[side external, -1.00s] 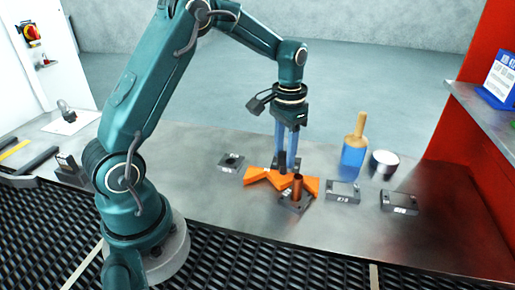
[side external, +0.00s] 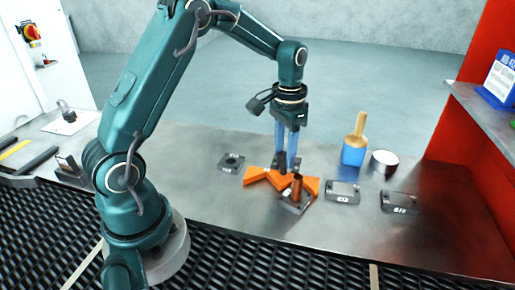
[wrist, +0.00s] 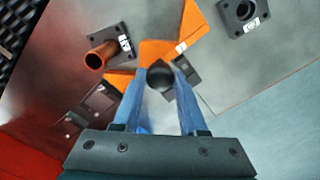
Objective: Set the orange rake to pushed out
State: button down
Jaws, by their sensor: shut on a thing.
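The orange rake (side external: 256,174) is a flat zigzag piece lying low over the steel bench, right of my arm's base. It also shows in the wrist view (wrist: 197,25), passing just beyond my fingertips. My gripper (side external: 286,164) points down at it with two blue fingers. In the wrist view my gripper (wrist: 160,82) is shut on a dark round knob (wrist: 160,74), which stands beside the orange piece. The fingers hide part of the knob and rake, so I cannot tell how they join.
A copper tube (side external: 297,185) stands on a dark base close in front of the rake. Dark blocks (side external: 231,162) (side external: 342,192) (side external: 399,202) sit left and right. A blue pot with a wooden handle (side external: 354,152) and a round tin (side external: 384,162) stand behind right. The mesh belt (side external: 280,268) runs in front.

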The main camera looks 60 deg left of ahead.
jog(key=s+d, duration=1.3)
jog(key=shift+s+d, duration=0.4)
jog(key=shift+c, duration=2.2)
grip_release()
jog(key=shift+r, duration=0.1)
jog(key=shift+w+r, duration=0.1)
jog(key=shift+r, duration=2.4)
